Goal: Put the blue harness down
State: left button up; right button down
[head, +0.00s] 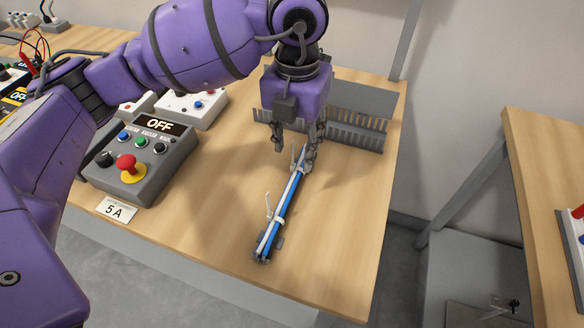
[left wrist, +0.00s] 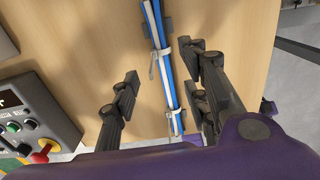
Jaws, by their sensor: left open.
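The blue harness (head: 281,210) is a bundle of blue and white cables with white ties. It lies on the wooden table (head: 345,240), running from below my left gripper toward the table's front edge. My left gripper (head: 295,150) is open just above the harness's far end. In the left wrist view the harness (left wrist: 159,55) passes between the two spread fingers of the left gripper (left wrist: 160,90), with a gap on each side. A small dark piece sits at the harness's near end. My right gripper is not in view.
A grey control box (head: 140,165) with a red button and an OFF display stands left of the harness. A grey slotted rack (head: 355,130) stands behind the gripper. A label 5 A (head: 115,209) is at the front edge. Another table (head: 540,200) is at right, across a gap.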

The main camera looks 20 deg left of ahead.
aim_at(298, 170)
pick_arm(q)
jog(key=f, duration=0.7)
jog(key=shift+w+d+f, duration=0.2)
jog(key=shift+w+f, duration=0.05)
jog(key=shift+f, duration=0.05)
jog(key=shift+c, duration=0.4)
jog(key=shift+r, duration=0.1)
grip_shut()
